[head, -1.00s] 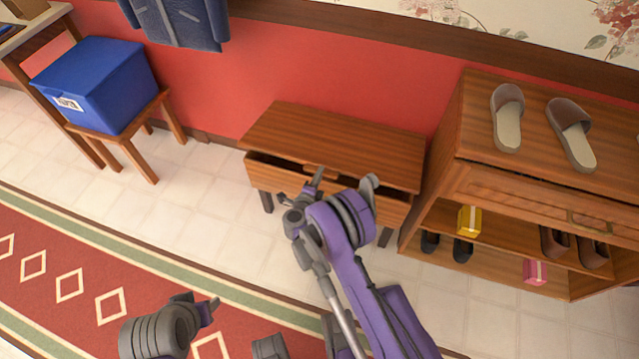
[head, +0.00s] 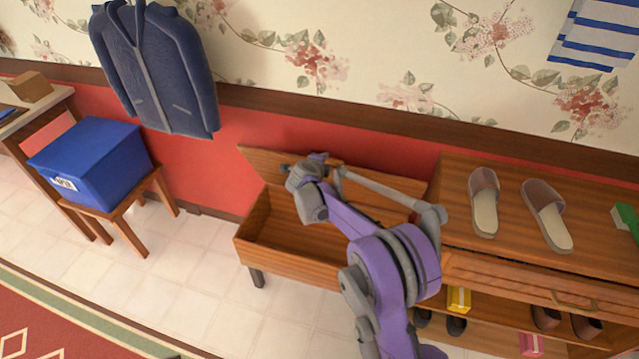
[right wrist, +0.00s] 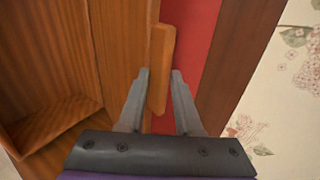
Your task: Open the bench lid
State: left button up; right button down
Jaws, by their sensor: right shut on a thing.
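The wooden bench (head: 270,262) stands against the red wall, and its inside shows as an open box. Its lid (head: 262,163) is tilted up steeply at the back, near the wall; my right arm covers part of it. My right gripper (head: 303,164) is at the lid's upper edge. In the right wrist view, my right gripper (right wrist: 161,73) has its fingers on either side of the lid's wooden handle (right wrist: 161,55) and is shut on it. The bench's open inside (right wrist: 55,75) shows at the left there. My left gripper is out of view.
A wooden shoe cabinet (head: 505,243) with slippers on top stands close at the bench's right. A blue box (head: 90,160) sits on a stool at the left. A jacket (head: 160,70) hangs on the wall. Tiled floor in front of the bench is clear.

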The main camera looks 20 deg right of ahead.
jog(key=w+d+r, duration=0.2)
jog(key=w+d, duration=0.2)
jog(key=w, duration=0.1)
jog(key=shift+w+r, duration=0.25)
jog(key=c, duration=0.8)
grip_release()
jog(key=shift+f, duration=0.1)
jog(key=shift+c, duration=0.2)
jog(key=shift+w, duration=0.1)
jog(key=v, duration=1.1)
